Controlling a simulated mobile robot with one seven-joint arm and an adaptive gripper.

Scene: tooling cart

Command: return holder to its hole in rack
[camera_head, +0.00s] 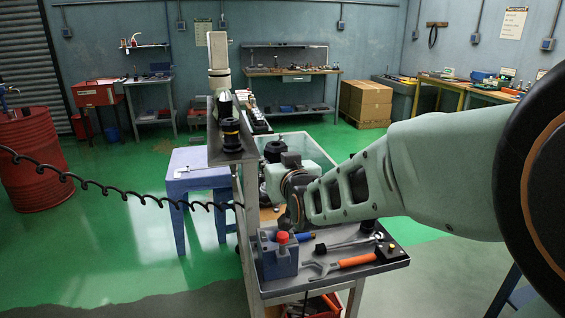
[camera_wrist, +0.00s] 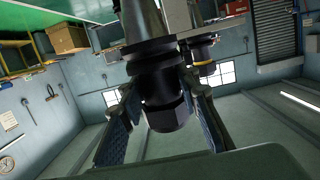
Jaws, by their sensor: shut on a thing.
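The tool holder, with a black collet nut and grey taper, is between the two fingers of my gripper (camera_wrist: 160,115) in the wrist view (camera_wrist: 165,98). That view is upside down, so the nut points up and the taper down in the room. In the head view, a dark shape (camera_head: 273,150) right of the rack (camera_head: 240,158) appears to be the holder, with my gripper (camera_head: 287,161) beside it. The holder looks apart from the rack. Another black holder with a yellow ring stands at the rack's near end (camera_head: 231,132) and shows behind mine (camera_wrist: 205,66). The empty hole cannot be made out.
The cart's lower top (camera_head: 365,262) carries a blue block with a red knob (camera_head: 278,258), wrenches and an orange-handled tool (camera_head: 345,263). A pale crate (camera_head: 312,139) lies behind my wrist. A blue stool (camera_head: 197,181) stands left. More holders (camera_head: 252,115) line the rack's far part.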

